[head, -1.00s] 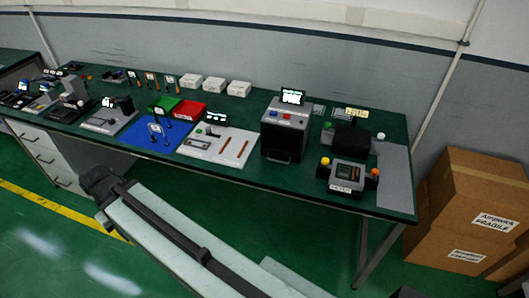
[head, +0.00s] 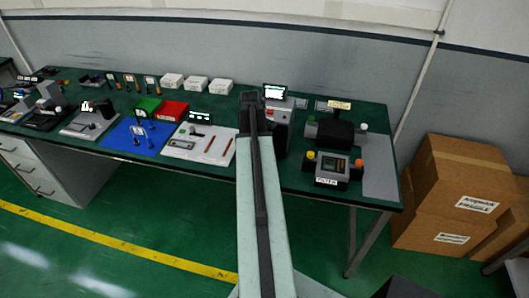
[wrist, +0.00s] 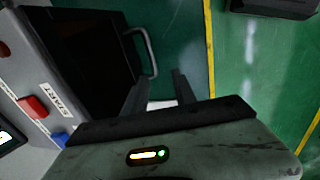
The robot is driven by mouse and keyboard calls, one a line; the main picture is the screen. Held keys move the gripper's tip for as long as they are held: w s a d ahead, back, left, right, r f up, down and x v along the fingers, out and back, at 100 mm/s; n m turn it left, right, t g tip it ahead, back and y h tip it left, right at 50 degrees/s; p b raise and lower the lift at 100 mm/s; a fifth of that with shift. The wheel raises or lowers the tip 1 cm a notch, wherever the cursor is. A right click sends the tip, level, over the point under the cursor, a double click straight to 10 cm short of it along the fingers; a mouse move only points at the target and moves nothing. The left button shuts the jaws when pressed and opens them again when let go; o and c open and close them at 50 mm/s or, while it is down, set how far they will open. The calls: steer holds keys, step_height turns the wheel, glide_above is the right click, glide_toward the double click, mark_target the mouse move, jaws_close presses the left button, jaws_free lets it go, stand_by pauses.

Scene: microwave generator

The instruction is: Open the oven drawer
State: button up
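The oven is a light box with a dark front. In the head view the oven (head: 281,138) stands on the bench, its left part and most of its front hidden behind my arm. In the wrist view its black front panel (wrist: 90,55) carries a curved grey handle (wrist: 151,55). A red button (wrist: 33,107) and a blue button (wrist: 60,138) sit beside the panel. My gripper (wrist: 160,80) is open and empty, with two dark fingers apart. The handle lies just beyond the fingertips, closest to the left finger; I cannot tell whether they touch.
The green bench (head: 225,180) holds a white board (head: 180,153) left of the oven and a dark device with yellow and orange knobs (head: 333,168) to its right. Cardboard boxes (head: 455,195) stand at the right. The floor in front is mostly clear.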

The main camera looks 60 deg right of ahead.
steer(key=d+f+b, duration=0.1)
steer(key=f+b, duration=0.1)
steer(key=s+d+f+b, duration=0.1)
steer(key=f+b, duration=0.2)
steer(key=d+f+b, duration=0.1)
steer(key=f+b, duration=0.2)
steer(key=shift+s+d, duration=0.3)
steer(key=shift+r, duration=0.15)
jaws_close()
steer(key=shift+d+r, duration=0.1)
stand_by(0.9)
